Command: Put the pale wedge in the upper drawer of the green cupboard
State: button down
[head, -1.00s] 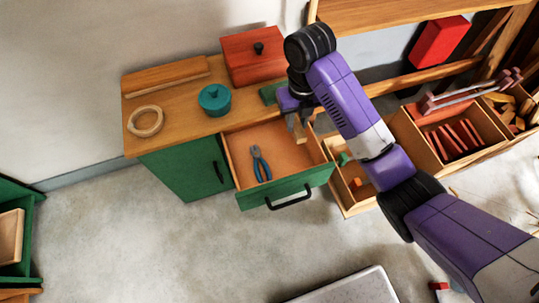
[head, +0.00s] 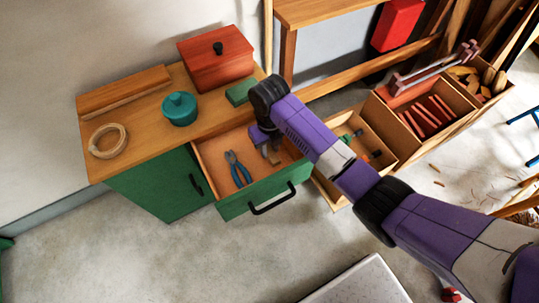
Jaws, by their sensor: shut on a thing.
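The green cupboard (head: 160,185) has a wooden top, and its upper drawer (head: 232,208) is pulled open, with a black handle on its green front. Blue pliers (head: 238,168) lie inside the drawer. My gripper (head: 271,151) points down over the back right part of the drawer, shut on the pale wedge (head: 274,157). The wedge is small and partly hidden by the fingers. I cannot tell whether it touches the drawer floor.
Open wooden bins (head: 405,150) stand to the right. The drawer's middle is free.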

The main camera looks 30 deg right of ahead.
aim_at(269, 151)
jog(key=shift+f+b, duration=0.55)
jog(key=shift+f, duration=1.5)
jog(key=shift+f, duration=0.15)
jog(key=c, duration=1.1)
grip_release()
jog(key=shift+c, duration=0.2)
notch_tip(269, 151, up, 12)
jog(key=p, duration=0.3)
